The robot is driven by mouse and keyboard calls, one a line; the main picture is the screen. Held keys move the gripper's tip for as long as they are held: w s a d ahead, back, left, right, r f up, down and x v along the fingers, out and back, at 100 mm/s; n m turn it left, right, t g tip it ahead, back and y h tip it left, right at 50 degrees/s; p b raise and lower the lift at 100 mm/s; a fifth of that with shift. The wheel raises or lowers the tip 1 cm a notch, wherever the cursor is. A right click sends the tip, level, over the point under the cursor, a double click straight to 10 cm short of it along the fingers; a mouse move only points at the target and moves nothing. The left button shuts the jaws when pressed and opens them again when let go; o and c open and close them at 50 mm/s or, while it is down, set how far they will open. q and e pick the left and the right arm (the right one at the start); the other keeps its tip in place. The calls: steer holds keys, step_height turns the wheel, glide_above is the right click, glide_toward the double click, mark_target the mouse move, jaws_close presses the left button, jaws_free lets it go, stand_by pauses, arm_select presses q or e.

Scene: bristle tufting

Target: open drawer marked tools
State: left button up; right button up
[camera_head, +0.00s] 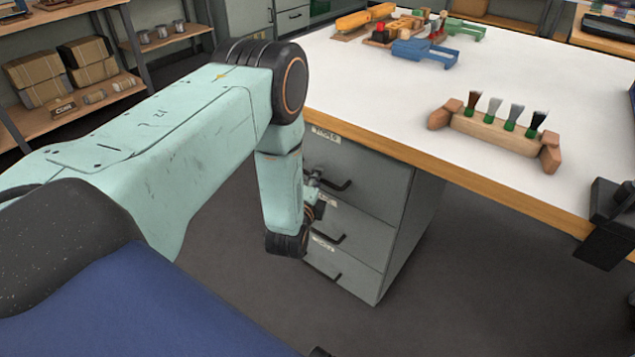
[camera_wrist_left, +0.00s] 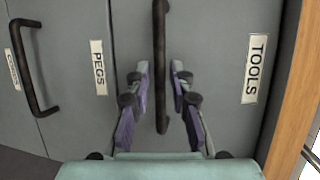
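The tools drawer (camera_head: 350,165) is the top drawer of a grey cabinet under the workbench and looks shut. Its TOOLS label (camera_wrist_left: 255,68) is at the right in the left wrist view. Its dark bar handle (camera_wrist_left: 161,40) runs upright through the middle of that view. My left gripper (camera_wrist_left: 159,72) is open, with one finger on each side of the handle; I cannot tell whether they touch it. In the head view my left gripper (camera_head: 314,186) is at the drawer front, partly hidden by my wrist. My right gripper is not in view.
Below is the drawer labelled PEGS (camera_wrist_left: 98,67), with its own handle (camera_wrist_left: 30,75), and another labelled drawer. The wooden bench edge (camera_head: 440,165) overhangs the cabinet. A brush holder (camera_head: 495,131) stands on the bench. A dark fixture (camera_head: 606,222) is at the right edge. Floor before the drawers looks clear.

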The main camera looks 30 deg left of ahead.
arm_select(q)
steer(key=shift+w+a+f, duration=0.15)
steer(key=shift+w+a, duration=0.05)
steer(key=shift+w, duration=0.5)
steer(key=shift+s, duration=0.1)
steer(key=shift+c, duration=0.7)
jaws_close()
